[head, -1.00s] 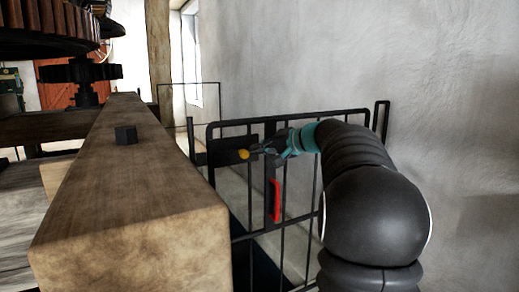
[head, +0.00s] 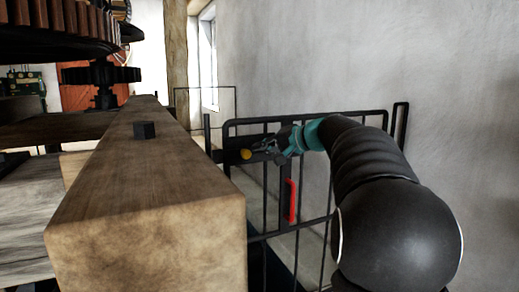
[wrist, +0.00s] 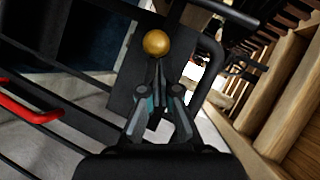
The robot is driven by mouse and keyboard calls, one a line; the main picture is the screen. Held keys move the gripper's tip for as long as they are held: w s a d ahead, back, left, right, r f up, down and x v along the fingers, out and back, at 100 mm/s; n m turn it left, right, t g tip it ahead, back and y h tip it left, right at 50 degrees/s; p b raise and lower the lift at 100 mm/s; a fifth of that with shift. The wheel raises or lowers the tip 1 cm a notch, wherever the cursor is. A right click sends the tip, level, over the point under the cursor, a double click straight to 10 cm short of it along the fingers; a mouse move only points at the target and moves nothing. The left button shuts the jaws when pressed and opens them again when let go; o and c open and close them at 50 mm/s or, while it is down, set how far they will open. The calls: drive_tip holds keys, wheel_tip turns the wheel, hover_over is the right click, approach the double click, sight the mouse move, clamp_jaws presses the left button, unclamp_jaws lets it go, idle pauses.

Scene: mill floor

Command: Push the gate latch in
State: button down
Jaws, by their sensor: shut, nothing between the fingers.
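The gate latch has a round yellow knob (head: 246,154) on a dark plate near the upper left corner of the black barred gate (head: 300,117). In the wrist view the knob (wrist: 156,43) is straight beyond my fingertips. My gripper (head: 258,150) is shut and empty, reaching in from the right with its tips at the knob's right side. The wrist view shows the closed fingers (wrist: 158,68) meeting or almost meeting the knob; exact contact is hard to tell. My fingers and wrist hide part of the latch bar.
A red handle (head: 292,201) is on the gate below my gripper. A thick wooden beam (head: 150,195) runs close on the left, with dark gears beyond. A pale wall (head: 300,60) stands behind the gate and to the right.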

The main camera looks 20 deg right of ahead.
drive_tip(key=w+d+v, duration=0.1)
drive_tip(key=v, duration=1.1)
drive_tip(key=shift+d+r, duration=0.45)
